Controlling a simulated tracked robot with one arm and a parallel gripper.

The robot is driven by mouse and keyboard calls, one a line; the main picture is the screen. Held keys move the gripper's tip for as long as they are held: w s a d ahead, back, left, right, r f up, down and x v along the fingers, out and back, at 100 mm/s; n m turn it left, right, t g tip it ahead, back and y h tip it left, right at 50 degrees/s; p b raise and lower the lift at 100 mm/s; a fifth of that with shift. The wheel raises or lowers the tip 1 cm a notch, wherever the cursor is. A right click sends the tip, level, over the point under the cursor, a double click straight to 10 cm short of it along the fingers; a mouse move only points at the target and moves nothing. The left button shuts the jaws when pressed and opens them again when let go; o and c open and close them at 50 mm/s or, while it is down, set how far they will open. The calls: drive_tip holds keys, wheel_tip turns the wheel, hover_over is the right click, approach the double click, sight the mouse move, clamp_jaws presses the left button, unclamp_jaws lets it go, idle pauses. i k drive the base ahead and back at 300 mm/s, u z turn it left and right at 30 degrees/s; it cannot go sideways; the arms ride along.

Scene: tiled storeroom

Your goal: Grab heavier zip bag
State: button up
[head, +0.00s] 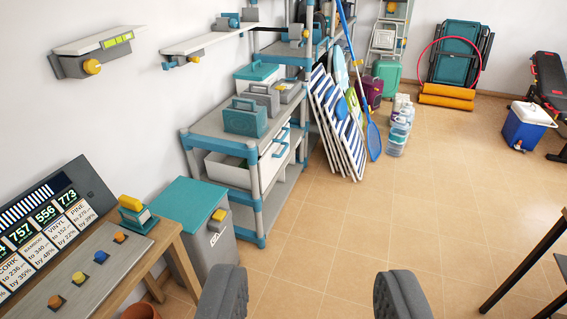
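I cannot make out any zip bag in the head view. My gripper (309,278) shows at the bottom edge as two dark grey fingers, set wide apart. Only tiled floor shows between them. It is open and empty.
A wooden bench with a display panel (48,228) and knobs stands at lower left, beside a grey bin with a teal lid (190,207). Grey-teal shelving (222,142) lines the left wall. Striped folded loungers (338,128) lean beyond. A dark table (540,262) is at right. The middle floor is clear.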

sight(243, 119)
drive_tip(key=u, duration=0.1)
drive_tip(key=i, duration=3.4)
